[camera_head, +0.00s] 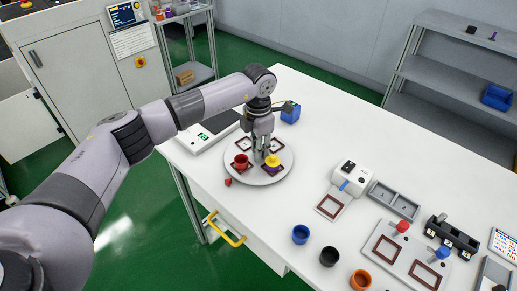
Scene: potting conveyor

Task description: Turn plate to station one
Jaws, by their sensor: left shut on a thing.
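The round grey plate (238,177) lies on the white table near its left end. Several dark brown square frames are on it. A red cup (241,161) stands in its left frame, and a yellow-topped purple piece (273,161) stands at its right front frame. My left gripper (260,156) reaches down from above to the middle of the plate and is shut there, between the red cup and the yellow-topped piece. Its fingers hide most of what they hold, which seems to be a grey post at the plate's centre. My right gripper is not in view.
A small red pointer (228,182) lies at the plate's front left edge. Blue (300,235), black (329,257) and orange (361,280) cups stand at the front right.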

